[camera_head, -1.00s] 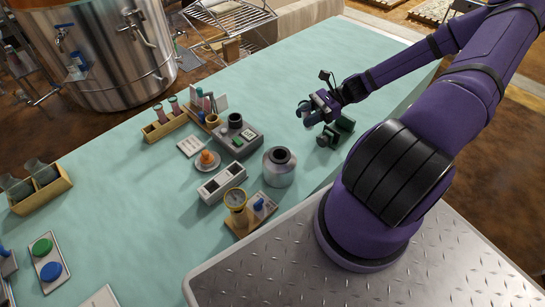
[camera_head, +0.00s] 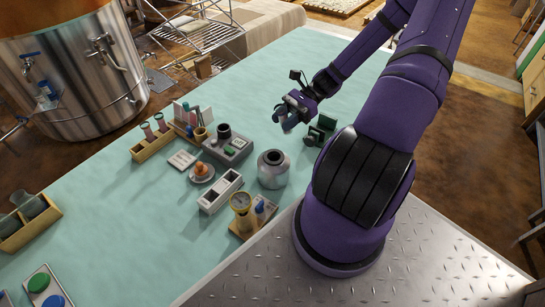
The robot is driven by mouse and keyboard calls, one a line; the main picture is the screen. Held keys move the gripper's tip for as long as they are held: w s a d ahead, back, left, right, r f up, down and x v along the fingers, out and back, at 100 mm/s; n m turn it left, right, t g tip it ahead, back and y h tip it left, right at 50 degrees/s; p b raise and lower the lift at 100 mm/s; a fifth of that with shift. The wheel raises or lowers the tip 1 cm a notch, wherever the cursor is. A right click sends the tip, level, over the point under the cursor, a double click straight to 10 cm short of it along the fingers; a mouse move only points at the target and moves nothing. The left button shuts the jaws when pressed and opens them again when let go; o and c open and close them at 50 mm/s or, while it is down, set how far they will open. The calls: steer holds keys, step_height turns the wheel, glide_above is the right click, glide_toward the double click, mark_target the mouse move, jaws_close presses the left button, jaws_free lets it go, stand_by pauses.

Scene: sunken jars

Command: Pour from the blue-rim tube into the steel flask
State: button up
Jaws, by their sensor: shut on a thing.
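The steel flask (camera_head: 273,170), a round grey metal jar with a dark open mouth, stands upright on the turquoise table near its front edge. My gripper (camera_head: 284,117) is above the table behind the flask and a little to its right, apart from it. It is shut on a small, dull blue-grey thing (camera_head: 279,114), which looks like the blue-rim tube. The jaws and the thing's rim are too small to see clearly, and I cannot tell its tilt or what is inside.
A dark green device (camera_head: 320,131) stands right of the flask. Left are a white holder (camera_head: 220,191), a gauge stand (camera_head: 241,205), a grey apparatus (camera_head: 229,146) and an orange item on a dish (camera_head: 202,172). Wooden racks (camera_head: 152,143) hold pink-rimmed tubes and, far left, grey vessels (camera_head: 28,205).

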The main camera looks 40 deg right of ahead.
mark_target(289, 132)
steer(key=f+h, duration=0.1)
steer(key=f, duration=0.2)
steer(key=d+f+h, duration=0.1)
steer(key=f+h, duration=0.1)
steer(key=f, duration=0.1)
steer(key=f+h, duration=0.2)
steer(key=f, duration=0.1)
steer(key=shift+d+f, duration=0.3)
steer(key=shift+f, duration=0.05)
steer(key=shift+d+h, duration=0.2)
steer(key=shift+h, duration=0.2)
steer(key=shift+s+d+r+g+h, duration=0.15)
steer(key=shift+r+h, duration=0.15)
steer(key=shift+h, duration=0.3)
steer(key=shift+w+d+r+g+h, duration=0.15)
steer(key=shift+r+h, duration=0.1)
steer(key=shift+h, duration=0.35)
steer(key=shift+a+r+h, duration=0.2)
steer(key=shift+h, duration=0.1)
steer(key=shift+r+h, duration=0.25)
steer(key=shift+h, duration=0.15)
steer(key=shift+r+h, duration=0.4)
steer(key=shift+h, duration=0.4)
steer(key=shift+r+h, duration=0.2)
steer(key=shift+h, duration=0.2)
steer(key=shift+r+h, duration=0.15)
steer(key=shift+h, duration=0.15)
steer(key=shift+a+r+h, duration=0.1)
steer(key=shift+r+h, duration=0.1)
steer(key=shift+h, duration=0.3)
